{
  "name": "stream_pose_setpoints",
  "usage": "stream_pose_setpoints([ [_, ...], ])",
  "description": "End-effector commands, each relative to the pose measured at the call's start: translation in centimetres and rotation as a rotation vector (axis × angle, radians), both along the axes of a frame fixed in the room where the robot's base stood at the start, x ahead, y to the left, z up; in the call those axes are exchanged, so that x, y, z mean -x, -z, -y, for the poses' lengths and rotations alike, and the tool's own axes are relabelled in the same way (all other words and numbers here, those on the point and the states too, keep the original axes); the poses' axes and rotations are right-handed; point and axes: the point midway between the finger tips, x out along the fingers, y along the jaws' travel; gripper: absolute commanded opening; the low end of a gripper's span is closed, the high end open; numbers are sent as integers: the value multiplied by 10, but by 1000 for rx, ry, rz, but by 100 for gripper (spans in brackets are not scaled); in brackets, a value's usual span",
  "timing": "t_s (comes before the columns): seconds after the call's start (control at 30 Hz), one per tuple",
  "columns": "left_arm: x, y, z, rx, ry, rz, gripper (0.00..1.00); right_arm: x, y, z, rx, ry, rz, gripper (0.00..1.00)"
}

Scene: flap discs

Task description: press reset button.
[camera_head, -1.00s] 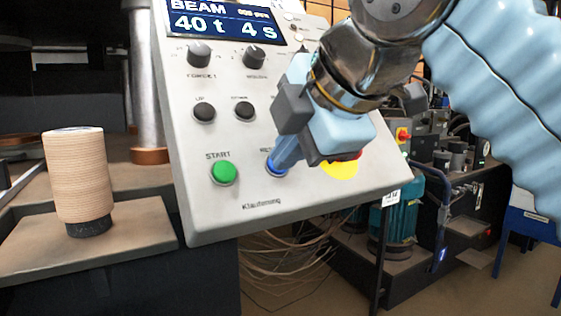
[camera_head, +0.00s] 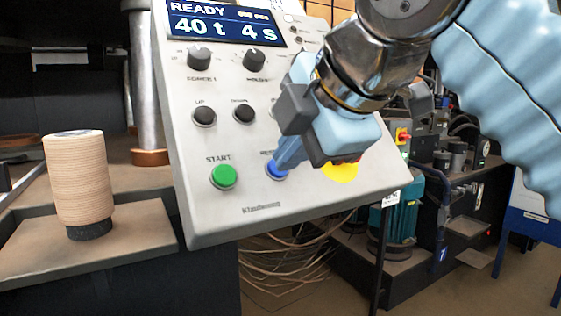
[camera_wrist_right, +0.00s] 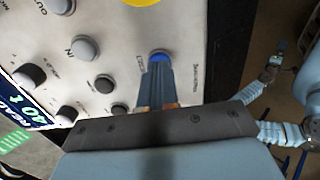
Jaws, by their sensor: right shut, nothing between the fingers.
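The blue reset button (camera_head: 275,173) sits on the sloped grey control panel (camera_head: 225,225), right of the green START button (camera_head: 223,177). My right gripper (camera_head: 281,164) is shut and empty, its blue fingers pointing down at the reset button. The fingertips partly cover the button and its label; whether they touch it I cannot tell. In the right wrist view the blue button (camera_wrist_right: 159,56) shows just beyond the shut fingertips (camera_wrist_right: 157,68). The panel's display (camera_head: 230,22) reads READY, 40 t, 4 s.
A yellow-ringed red stop button (camera_head: 341,172) is partly hidden behind my right gripper. Black knobs (camera_head: 199,57) and black push buttons (camera_head: 204,114) stand higher on the panel. A stack of tan discs (camera_head: 77,180) stands on a plate at left.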

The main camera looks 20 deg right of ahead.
Motion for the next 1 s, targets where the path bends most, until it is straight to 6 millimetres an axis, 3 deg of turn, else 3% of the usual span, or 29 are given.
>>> stream_pose_setpoints([
  [0.6, 0, -4, 0, 0, 0, 0, 100, 44, -38, 3, 0, 0, 3, 0],
  [1.0, 0, -4, 0, 0, 0, 0, 100, 52, -44, 4, -1, -1, 2, 0],
])
